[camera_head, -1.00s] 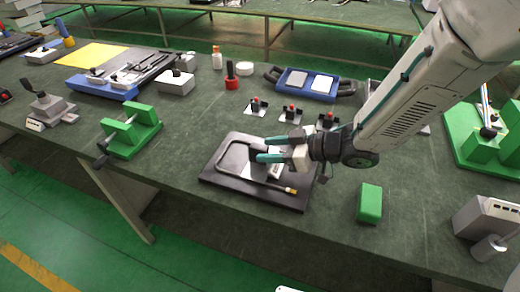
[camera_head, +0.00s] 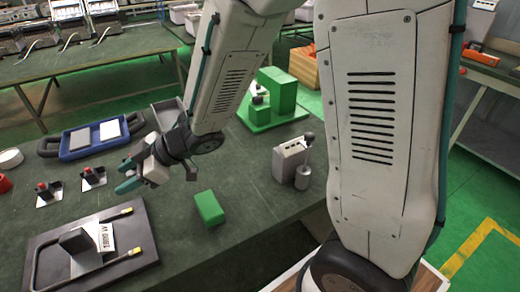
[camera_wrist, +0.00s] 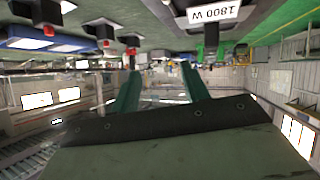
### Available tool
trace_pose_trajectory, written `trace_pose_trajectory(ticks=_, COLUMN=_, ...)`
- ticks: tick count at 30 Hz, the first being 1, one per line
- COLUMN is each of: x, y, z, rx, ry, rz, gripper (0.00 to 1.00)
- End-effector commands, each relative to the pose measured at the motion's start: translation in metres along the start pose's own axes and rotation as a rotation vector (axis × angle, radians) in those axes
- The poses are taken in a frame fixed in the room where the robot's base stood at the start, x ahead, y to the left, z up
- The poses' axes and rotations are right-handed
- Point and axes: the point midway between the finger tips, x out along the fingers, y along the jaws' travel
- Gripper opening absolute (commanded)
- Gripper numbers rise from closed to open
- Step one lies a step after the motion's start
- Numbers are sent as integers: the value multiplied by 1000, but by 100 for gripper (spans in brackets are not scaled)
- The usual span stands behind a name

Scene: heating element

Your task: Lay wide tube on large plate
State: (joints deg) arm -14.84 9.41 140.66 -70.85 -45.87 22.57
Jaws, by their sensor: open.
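The wide tube (camera_head: 62,236) is a thin dark U with yellowish ends. It lies on the large black plate (camera_head: 140,232) at the lower left of the head view, around a dark block (camera_head: 76,242). A white label card (camera_head: 107,238) stands by the block; it reads 1800 W in the wrist view (camera_wrist: 213,14). My gripper (camera_head: 130,168) is open and empty, past the plate's back right corner and apart from the tube. Its teal fingers also show in the wrist view (camera_wrist: 160,90), spread with nothing between them.
A green block (camera_head: 209,208) lies right of the plate. Small red-knobbed pieces (camera_head: 92,178) and a blue tray with two pale pads (camera_head: 72,150) stand behind it. A grey box (camera_head: 290,160) and a green stand (camera_head: 282,118) are farther right.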

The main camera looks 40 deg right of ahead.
Motion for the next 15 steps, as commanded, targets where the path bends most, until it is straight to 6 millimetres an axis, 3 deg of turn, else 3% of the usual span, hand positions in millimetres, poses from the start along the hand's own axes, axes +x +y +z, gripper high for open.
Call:
trace_pose_trajectory(ticks=1, x=-22, y=29, z=-3, rx=3, ry=-58, rz=137, gripper=45)
trace_pose_trajectory(ticks=3, x=-61, y=65, z=1, rx=40, ry=-165, rz=330, gripper=45)
trace_pose_trajectory(ticks=7, x=-149, y=99, z=18, rx=186, ry=-375, rz=627, gripper=45)
trace_pose_trajectory(ticks=11, x=-235, y=84, z=38, rx=418, ry=-571, rz=809, gripper=45)
trace_pose_trajectory(ticks=15, x=-303, y=23, z=53, rx=716, ry=-742, rz=852, gripper=45)
